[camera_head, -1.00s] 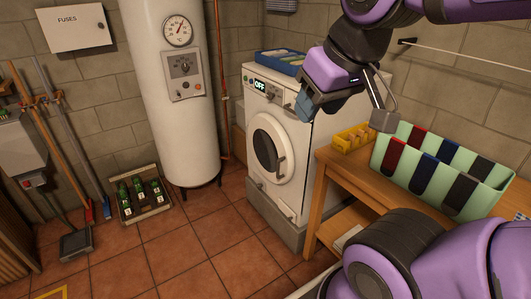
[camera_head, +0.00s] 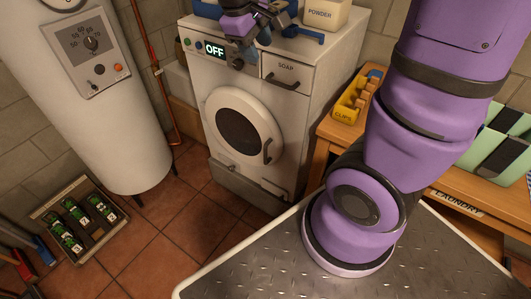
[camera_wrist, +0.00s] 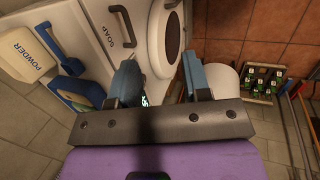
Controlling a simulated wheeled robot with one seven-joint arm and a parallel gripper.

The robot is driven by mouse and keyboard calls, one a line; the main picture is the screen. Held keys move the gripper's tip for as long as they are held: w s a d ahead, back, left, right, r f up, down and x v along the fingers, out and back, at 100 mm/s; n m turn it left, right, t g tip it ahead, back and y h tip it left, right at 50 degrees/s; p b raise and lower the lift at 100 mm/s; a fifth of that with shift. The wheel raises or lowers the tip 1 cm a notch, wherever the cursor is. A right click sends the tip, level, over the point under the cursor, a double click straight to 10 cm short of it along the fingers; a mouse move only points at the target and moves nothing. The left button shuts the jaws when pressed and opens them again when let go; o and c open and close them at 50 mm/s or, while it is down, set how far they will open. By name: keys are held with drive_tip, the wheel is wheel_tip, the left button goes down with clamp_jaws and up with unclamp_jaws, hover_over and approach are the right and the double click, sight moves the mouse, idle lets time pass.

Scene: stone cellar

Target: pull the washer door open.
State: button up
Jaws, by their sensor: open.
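The white washer (camera_head: 300,135) stands against the wall, its display reading OFF. Its round door (camera_head: 215,100) is shut, with a dark window and a dark upright handle (camera_head: 267,151) on the right side of the ring. My gripper (camera_head: 255,30) is in front of the washer's top edge and control panel, above the door and apart from the handle. In the wrist view my gripper (camera_wrist: 162,76) has its two blue fingers spread, with nothing between them. There the door's white ring (camera_wrist: 156,45) shows just beyond the fingers, partly covered by them.
The soap drawer (camera_head: 298,72) with its own handle is right of the display. A powder box (camera_head: 326,14) stands on the washer. A wooden table (camera_head: 325,128) with a yellow clip box (camera_head: 345,112) is close on the right. A white boiler (camera_head: 120,140) stands left. Floor before the washer is clear.

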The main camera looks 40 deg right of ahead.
sight(265, 152)
drive_tip(key=w+f+n+h, duration=0.3)
drive_tip(key=w+f+n, duration=0.1)
drive_tip(key=f, duration=0.8)
drive_tip(key=w+f+n+h, duration=0.2)
drive_tip(key=w+f+n, duration=0.15)
drive_tip(key=f, duration=0.85)
drive_tip(key=w+f+n+h, duration=0.3)
drive_tip(key=w+f+n, duration=0.1)
drive_tip(key=f, duration=0.8)
wheel_tip(265, 152, down, 13)
drive_tip(key=s+d+n+t+h, duration=0.1)
drive_tip(key=s+n+t, duration=0.1)
drive_tip(key=n, duration=0.2)
drive_tip(key=x, duration=1)
drive_tip(key=shift+r, duration=0.25)
clamp_jaws()
